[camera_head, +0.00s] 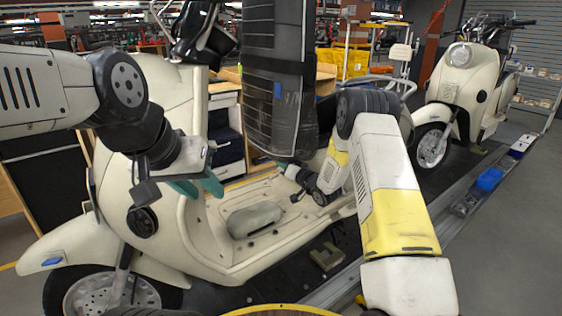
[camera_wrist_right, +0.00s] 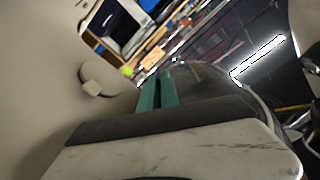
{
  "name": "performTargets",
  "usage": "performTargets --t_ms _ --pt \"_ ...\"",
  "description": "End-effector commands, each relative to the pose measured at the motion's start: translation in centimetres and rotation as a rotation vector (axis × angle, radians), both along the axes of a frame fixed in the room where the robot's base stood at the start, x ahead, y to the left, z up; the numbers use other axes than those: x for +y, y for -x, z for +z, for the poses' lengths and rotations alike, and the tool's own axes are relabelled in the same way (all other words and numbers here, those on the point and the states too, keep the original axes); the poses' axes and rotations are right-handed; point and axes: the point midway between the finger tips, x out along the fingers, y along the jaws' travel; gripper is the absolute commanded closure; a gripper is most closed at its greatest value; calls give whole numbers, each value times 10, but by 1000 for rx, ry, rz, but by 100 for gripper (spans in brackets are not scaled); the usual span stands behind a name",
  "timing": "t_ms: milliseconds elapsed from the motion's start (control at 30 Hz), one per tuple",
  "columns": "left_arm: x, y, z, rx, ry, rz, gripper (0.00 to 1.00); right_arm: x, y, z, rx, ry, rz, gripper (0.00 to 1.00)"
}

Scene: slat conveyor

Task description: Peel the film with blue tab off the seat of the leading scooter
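The leading scooter (camera_head: 165,130) is cream and stands at the left, its front wheel toward the lower left. A dark ribbed seat (camera_head: 262,120) stands upright at centre, with glossy film-like patches and a small blue tab (camera_head: 277,90) on its face. My left gripper (camera_head: 198,187) has teal fingers apart, empty, beside the front shield and left of the seat, away from the tab. My right arm reaches in below and right of the seat; its fingertips are hard to see in the head view.
A second cream scooter (camera_head: 458,90) stands behind at the right. Drawers and yellow bins (camera_head: 355,64) stand behind. The grey floor at the right is clear.

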Motion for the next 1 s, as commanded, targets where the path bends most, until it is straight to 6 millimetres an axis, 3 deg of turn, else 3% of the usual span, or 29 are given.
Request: performTargets --t_ms 333,1000 --pt "0 0 0 0 0 0 64 2 5 -3 1 0 1 100" --pt "0 0 0 0 0 0 64 25 61 -31 3 0 2 100"
